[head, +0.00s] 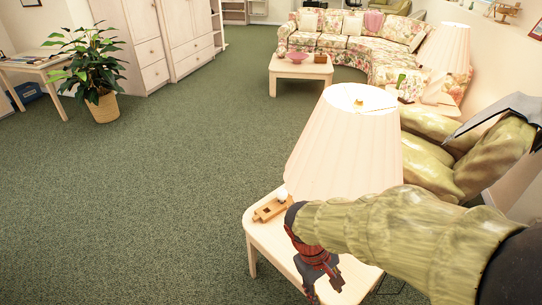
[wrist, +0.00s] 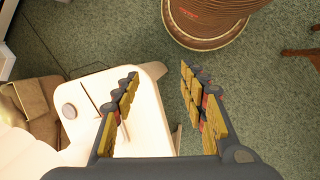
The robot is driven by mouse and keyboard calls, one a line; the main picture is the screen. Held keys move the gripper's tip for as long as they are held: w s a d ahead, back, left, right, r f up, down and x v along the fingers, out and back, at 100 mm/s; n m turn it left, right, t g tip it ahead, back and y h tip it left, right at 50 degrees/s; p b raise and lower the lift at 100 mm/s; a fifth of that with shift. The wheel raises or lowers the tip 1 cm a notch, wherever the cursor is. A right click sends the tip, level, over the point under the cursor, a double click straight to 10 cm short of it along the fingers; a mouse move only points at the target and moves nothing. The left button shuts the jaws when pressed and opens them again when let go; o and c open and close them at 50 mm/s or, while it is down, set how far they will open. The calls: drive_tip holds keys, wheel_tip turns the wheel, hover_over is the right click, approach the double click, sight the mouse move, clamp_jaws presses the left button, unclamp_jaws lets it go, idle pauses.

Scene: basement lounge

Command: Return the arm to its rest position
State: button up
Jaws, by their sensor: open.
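My gripper (head: 318,280) hangs at the end of my outstretched arm, over the front part of a pale wooden side table (head: 262,236) in the head view. In the wrist view my gripper (wrist: 158,92) has its two padded fingers spread wide apart, with nothing between them but carpet and a table edge further off. The side table (wrist: 150,120) lies behind and to the left of the fingers there. My arm hides part of the table and the lower part of the lamp in the head view.
A lamp with a pleated shade (head: 342,145) stands close beside my arm. A small wooden object (head: 270,209) lies on the table. A green armchair (head: 430,150) stands at the right. A brown round thing (wrist: 208,22) stands on the carpet. Open carpet (head: 150,200) lies left.

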drive_tip(key=s+d+r+m+t+y, duration=0.1)
drive_tip(key=r+m+t, duration=0.1)
drive_tip(key=r, duration=0.4)
drive_tip(key=s+d+r+m+t+y+p, duration=0.1)
drive_tip(key=s+d+r+m+t, duration=0.1)
drive_tip(key=r, duration=0.5)
drive_tip(key=s+d+r+m+t+y+p, duration=0.1)
drive_tip(key=s+r+t, duration=0.1)
drive_tip(key=r, duration=0.5)
drive_tip(key=shift+d+m+t, duration=0.35)
drive_tip(key=shift+m+t, duration=0.05)
drive_tip(key=shift+t, duration=0.1)
drive_tip(key=shift+s+r, duration=0.1)
